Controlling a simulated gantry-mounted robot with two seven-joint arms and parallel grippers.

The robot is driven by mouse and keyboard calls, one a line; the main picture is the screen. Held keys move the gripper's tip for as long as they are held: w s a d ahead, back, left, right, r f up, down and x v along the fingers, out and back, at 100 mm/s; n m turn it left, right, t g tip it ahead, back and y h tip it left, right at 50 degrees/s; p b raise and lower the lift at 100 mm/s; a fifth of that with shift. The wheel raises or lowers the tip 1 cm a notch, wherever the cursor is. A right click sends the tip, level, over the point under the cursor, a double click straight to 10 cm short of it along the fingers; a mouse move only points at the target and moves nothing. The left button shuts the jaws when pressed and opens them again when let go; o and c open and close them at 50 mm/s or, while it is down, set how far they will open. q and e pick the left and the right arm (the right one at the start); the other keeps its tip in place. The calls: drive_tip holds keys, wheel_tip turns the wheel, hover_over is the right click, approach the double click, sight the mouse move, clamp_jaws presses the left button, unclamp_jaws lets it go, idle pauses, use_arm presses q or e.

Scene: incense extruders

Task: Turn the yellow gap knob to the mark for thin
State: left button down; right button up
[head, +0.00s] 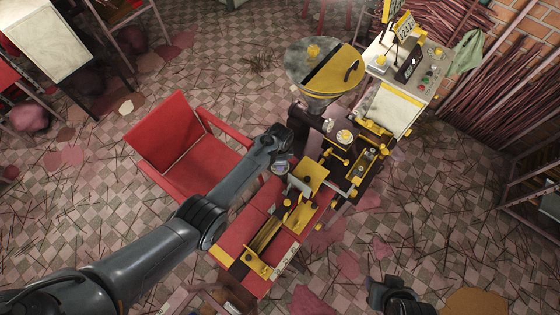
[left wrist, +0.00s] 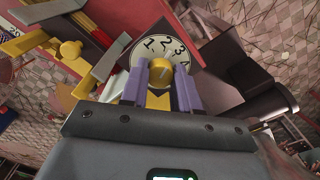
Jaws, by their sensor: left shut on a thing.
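The yellow gap knob (left wrist: 160,70) sits in front of a round white dial (left wrist: 136,56) with black numerals, in the left wrist view. My left gripper (left wrist: 161,84) is shut on it, with one purple finger on either side. A small dark mark shows on the knob's face, but which numeral it points to is too small to tell. In the head view my left gripper (head: 281,168) is at the machine's near left side, and its wrist hides the knob. My right gripper (head: 385,290) is at the bottom edge, away from the machine; its fingers are unclear.
A grey bar (left wrist: 96,70) and another yellow knob (left wrist: 70,50) are left of the dial. A red chair (head: 173,130) stands behind my left arm. Floor at right is mostly open.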

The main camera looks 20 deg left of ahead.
use_arm(q)
drive_tip(key=shift+n, duration=1.3)
drive_tip(key=c, duration=0.8)
unclamp_jaws()
wheel_tip(320, 180, up, 11)
drive_tip(key=shift+f+p, duration=0.1)
drive_tip(key=shift+p, duration=0.5)
